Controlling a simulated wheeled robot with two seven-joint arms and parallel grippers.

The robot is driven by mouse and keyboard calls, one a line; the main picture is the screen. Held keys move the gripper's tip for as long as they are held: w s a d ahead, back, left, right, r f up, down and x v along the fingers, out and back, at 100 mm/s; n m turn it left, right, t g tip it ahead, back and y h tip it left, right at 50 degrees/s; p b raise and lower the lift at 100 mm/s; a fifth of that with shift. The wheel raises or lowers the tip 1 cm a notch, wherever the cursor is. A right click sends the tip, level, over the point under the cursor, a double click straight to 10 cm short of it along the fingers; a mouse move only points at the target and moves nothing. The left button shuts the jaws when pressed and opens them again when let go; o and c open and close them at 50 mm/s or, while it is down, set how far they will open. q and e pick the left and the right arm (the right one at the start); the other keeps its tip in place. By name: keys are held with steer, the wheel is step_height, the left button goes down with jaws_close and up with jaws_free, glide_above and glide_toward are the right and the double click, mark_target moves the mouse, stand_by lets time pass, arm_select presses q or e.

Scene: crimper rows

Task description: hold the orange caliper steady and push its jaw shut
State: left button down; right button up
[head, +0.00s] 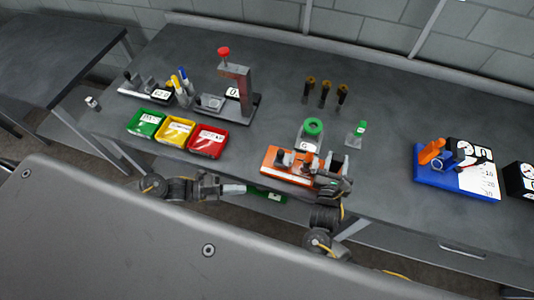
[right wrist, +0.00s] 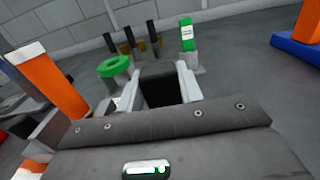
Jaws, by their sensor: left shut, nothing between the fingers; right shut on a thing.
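The orange caliper (head: 271,163) lies near the front edge of the table, with an orange base, grey blocks and an upright orange part. My right gripper (head: 336,167) is at its right end, shut on a black block (right wrist: 158,88) that appears to belong to it. In the right wrist view the caliper's tall orange part (right wrist: 45,80) stands left of my fingers. My right gripper hides part of the caliper's right end in the head view. My left gripper (head: 240,189) is shut and empty, in front of the table edge, left of the caliper and apart from it.
Green (head: 147,123), yellow (head: 176,131) and red (head: 208,141) trays and a red-knobbed press (head: 243,90) stand left. A green ring (head: 313,126) on a stand and a green-topped item (head: 361,128) stand behind. A blue-based fixture (head: 425,178) stands right, with clear table between.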

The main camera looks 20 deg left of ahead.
arm_select(q)
steer(key=w+a+r+m, duration=0.1)
steer(key=w+a+r, duration=0.2)
steer(key=w+a+r+m+t+h, duration=0.1)
steer(key=w+a+r, duration=0.2)
steer(key=shift+a, duration=0.1)
glide_toward(278, 163)
steer(key=w+d+r, duration=0.1)
steer(key=w+d, duration=0.2)
steer(key=w+d+r, duration=0.1)
steer(key=d, duration=0.1)
steer(key=shift+w+d+r, duration=0.1)
steer(key=shift+w+r, duration=0.15)
steer(key=shift+r, duration=0.05)
steer(key=shift+d, duration=1.95)
arm_select(e)
steer(key=shift+a, duration=0.1)
arm_select(q)
steer(key=v, duration=1.4)
steer(key=shift+s, duration=0.1)
